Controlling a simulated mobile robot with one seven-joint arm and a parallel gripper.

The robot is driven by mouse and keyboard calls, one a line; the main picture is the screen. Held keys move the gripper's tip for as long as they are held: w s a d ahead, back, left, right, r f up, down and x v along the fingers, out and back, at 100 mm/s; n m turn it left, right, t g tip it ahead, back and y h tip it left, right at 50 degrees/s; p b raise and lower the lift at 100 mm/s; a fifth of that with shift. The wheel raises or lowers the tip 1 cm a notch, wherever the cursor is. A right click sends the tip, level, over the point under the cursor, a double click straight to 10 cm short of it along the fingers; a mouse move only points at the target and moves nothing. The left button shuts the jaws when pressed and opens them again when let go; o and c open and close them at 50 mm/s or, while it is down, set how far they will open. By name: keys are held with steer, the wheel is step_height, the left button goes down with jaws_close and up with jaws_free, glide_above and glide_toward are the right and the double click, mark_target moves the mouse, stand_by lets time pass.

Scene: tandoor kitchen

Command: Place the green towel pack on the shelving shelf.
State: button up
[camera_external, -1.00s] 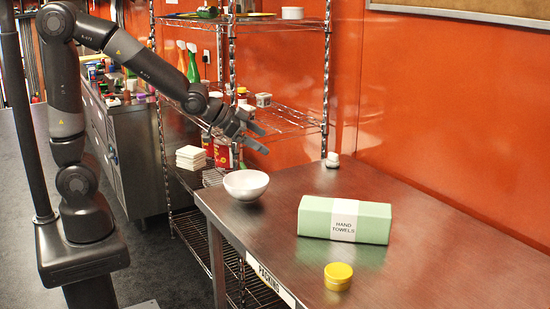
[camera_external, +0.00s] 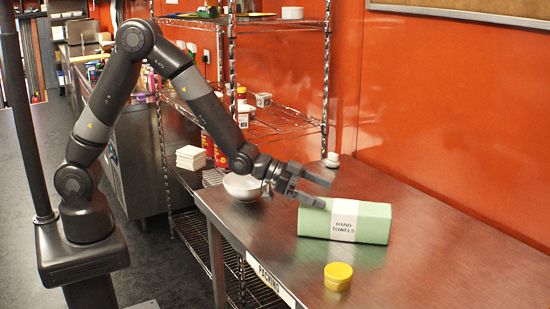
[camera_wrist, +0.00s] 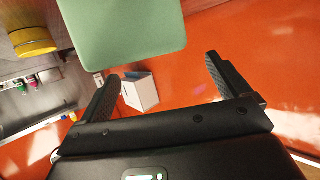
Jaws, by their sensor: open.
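The green towel pack (camera_external: 375,223), with a white "HAND TOWELS" band, lies on the metal table. In the wrist view, the green pack (camera_wrist: 125,25) shows at the top, beyond the spread fingers of my gripper (camera_wrist: 160,75). The wire shelving (camera_external: 280,120) stands behind the table on the left, with several shelves.
The metal table (camera_external: 420,270) has free room around the pack. A yellow-lidded jar (camera_external: 338,276) stands in front of the pack. A small white item (camera_external: 332,160) is near the wall. Bottles, boxes and white stacked pieces (camera_external: 190,158) occupy parts of the shelving.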

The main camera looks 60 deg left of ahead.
mark_target(346, 206)
steer(key=shift+s+d+f+x, duration=0.1)
steer(key=shift+x, duration=0.9)
steer(key=shift+s+d+f+x, duration=0.1)
steer(key=shift+s+x, duration=0.05)
steer(key=shift+x, duration=0.8)
steer(key=shift+s+f+x, duration=0.1)
steer(key=shift+x, duration=0.9)
steer(key=shift+r, duration=0.1)
steer(key=c, duration=1.4)
steer(key=shift+o, duration=0.2)
steer(key=shift+r, duration=0.15)
